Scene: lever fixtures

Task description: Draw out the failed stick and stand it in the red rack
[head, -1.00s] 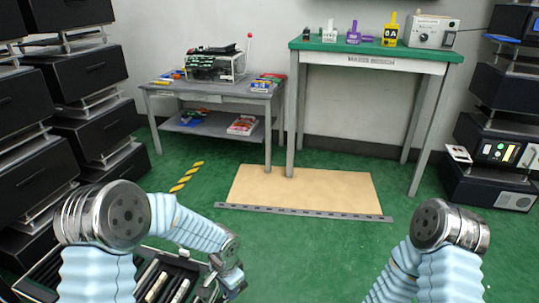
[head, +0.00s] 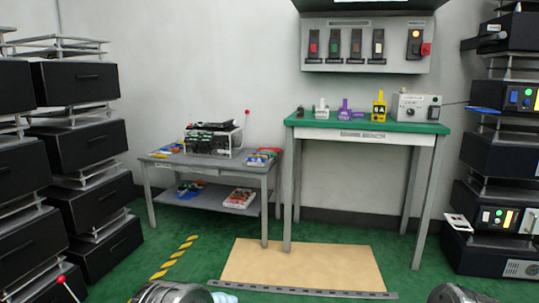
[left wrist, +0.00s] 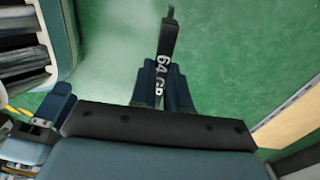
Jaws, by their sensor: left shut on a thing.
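My left gripper (left wrist: 162,95) is shut on a dark memory stick (left wrist: 167,45) with a white "64 GB" label. The stick stands out lengthwise beyond the fingertips, over green floor, and touches nothing else that I can see. Whether it is the failed stick I cannot tell. In the left wrist view, a light-framed unit with several dark sticks (left wrist: 22,62) lies at the upper left, apart from the held stick. Neither gripper shows in the head view; only rounded parts of my arms show at its bottom edge. I cannot make out a red rack.
A grey table (head: 208,165) holds a wire-framed unit (head: 210,140) with coloured packs beside it. A green-topped bench (head: 365,125) carries several small stands and a white box (head: 415,106). A switch panel (head: 367,45) hangs above. Dark cabinets flank both sides.

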